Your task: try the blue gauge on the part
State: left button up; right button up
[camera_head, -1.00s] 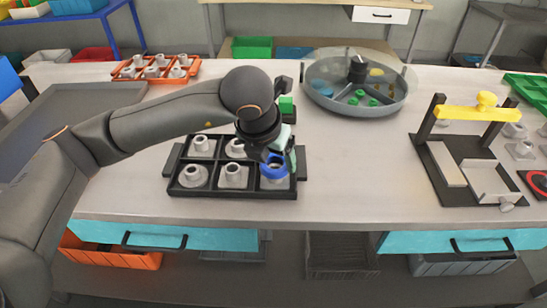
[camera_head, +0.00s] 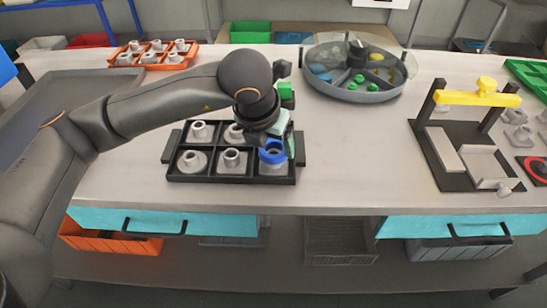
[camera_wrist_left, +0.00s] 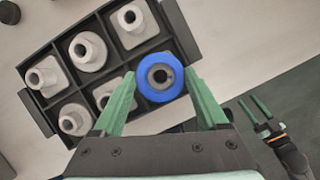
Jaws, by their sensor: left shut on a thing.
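The blue gauge (camera_head: 272,152) is a ring at the front right compartment of the black tray (camera_head: 305,161). My left gripper (camera_wrist_left: 160,74) is shut on it, with one green finger on each side. Below the ring is a grey part (camera_head: 271,170) with a round post. In the left wrist view the post (camera_wrist_left: 160,77) shows inside the blue ring. I cannot tell how far down the post the ring sits. My right gripper (camera_wrist_left: 254,106) shows only in the left wrist view, at the lower right, with its green fingers apart and empty.
Several other grey parts (camera_head: 232,158) fill the tray's compartments. An orange tray of parts (camera_head: 151,58) and a round divided tank (camera_head: 368,96) stand farther back. A black fixture with a yellow bar (camera_head: 477,98) stands right. The bench between tray and fixture is clear.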

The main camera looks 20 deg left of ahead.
pick_arm(q)
jog(key=shift+r+p, duration=0.7)
jog(key=shift+r, duration=0.8)
pick_arm(e)
jog(key=shift+r, duration=0.75)
pick_arm(q)
jog(key=shift+f+b, duration=0.8)
jog(key=shift+b, duration=0.05)
jog(key=shift+f+b, duration=0.45)
jog(key=shift+b, duration=0.05)
jog(key=shift+r, duration=0.1)
pick_arm(e)
jog(key=shift+w+a+f, duration=0.15)
jog(key=shift+a+f, duration=0.1)
jog(key=shift+f, duration=0.2)
jog(key=shift+w+a+f, duration=0.1)
jog(key=shift+a+f, duration=0.1)
jog(key=shift+f, duration=0.2)
pick_arm(q)
jog(key=shift+f+b, duration=0.35)
jog(key=shift+f, duration=0.05)
pick_arm(e)
jog(key=shift+f, duration=0.45)
pick_arm(q)
jog(key=shift+s+f, duration=0.1)
